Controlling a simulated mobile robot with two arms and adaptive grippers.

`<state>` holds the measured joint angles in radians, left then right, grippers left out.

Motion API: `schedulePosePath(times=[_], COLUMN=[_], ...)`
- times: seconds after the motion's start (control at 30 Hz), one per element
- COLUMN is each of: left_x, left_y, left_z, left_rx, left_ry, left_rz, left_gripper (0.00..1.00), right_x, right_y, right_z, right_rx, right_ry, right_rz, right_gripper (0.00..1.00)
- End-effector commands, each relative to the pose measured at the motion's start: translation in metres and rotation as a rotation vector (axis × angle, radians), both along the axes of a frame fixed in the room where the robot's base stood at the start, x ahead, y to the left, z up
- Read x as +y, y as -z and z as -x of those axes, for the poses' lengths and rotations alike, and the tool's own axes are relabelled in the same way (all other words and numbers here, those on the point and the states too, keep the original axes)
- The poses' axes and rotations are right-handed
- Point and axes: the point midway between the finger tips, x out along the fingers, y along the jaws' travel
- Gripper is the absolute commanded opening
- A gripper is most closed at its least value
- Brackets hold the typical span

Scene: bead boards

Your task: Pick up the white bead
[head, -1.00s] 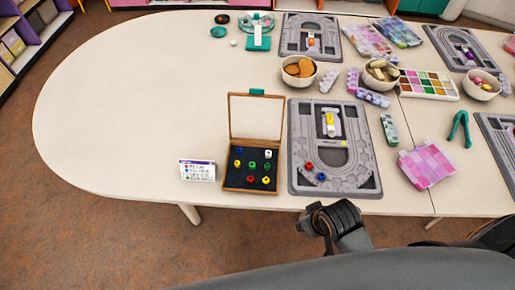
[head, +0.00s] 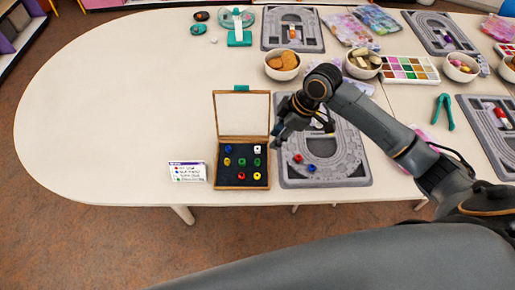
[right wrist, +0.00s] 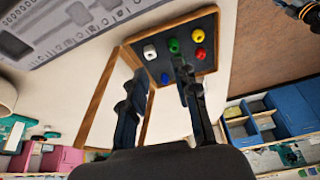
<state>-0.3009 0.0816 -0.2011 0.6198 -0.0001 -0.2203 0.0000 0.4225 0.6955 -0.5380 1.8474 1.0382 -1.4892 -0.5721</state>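The white bead (head: 257,149) sits at the back right of the dark tray in an open wooden box (head: 217,177). In the right wrist view the white bead (right wrist: 150,52) lies beyond the fingertips, near a corner of the tray. My right gripper (head: 277,135) is above the table, by the right side of the box. In the right wrist view my right gripper (right wrist: 158,82) is open, with nothing between its fingers. The bead is apart from both fingers. My left gripper is not in view.
Several coloured beads, such as a green bead (head: 242,162), share the tray. The box lid (head: 243,115) stands up at the back. A grey bead board (head: 350,170) is right of the box, partly behind my arm.

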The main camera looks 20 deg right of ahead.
Motion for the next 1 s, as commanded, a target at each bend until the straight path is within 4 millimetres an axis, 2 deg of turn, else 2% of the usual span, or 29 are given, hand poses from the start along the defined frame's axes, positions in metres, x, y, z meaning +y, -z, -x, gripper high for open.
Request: schedulePosePath(times=[0.03,0.1,0.27,0.6,0.87,1.0], left_x=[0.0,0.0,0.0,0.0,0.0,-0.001], left_y=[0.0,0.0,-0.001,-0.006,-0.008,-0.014], left_z=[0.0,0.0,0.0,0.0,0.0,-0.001], left_rx=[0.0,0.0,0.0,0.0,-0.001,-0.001], left_ry=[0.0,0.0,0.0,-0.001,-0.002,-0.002], left_rz=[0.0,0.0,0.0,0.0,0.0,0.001], left_gripper=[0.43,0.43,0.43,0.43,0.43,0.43], right_x=[-0.01,-0.017,-0.021,0.003,0.011,0.022], right_y=[-0.012,-0.022,-0.027,0.029,0.049,0.063], right_z=[-0.01,-0.016,-0.021,-0.028,-0.031,-0.034], right_rx=[-0.006,-0.004,0.001,0.001,-0.002,0.001], right_ry=[-0.019,-0.042,-0.064,-0.064,-0.064,-0.063], right_rz=[0.008,0.004,-0.003,-0.005,-0.004,-0.006], right_gripper=[0.3,0.3,0.3,0.3,0.3,0.3])
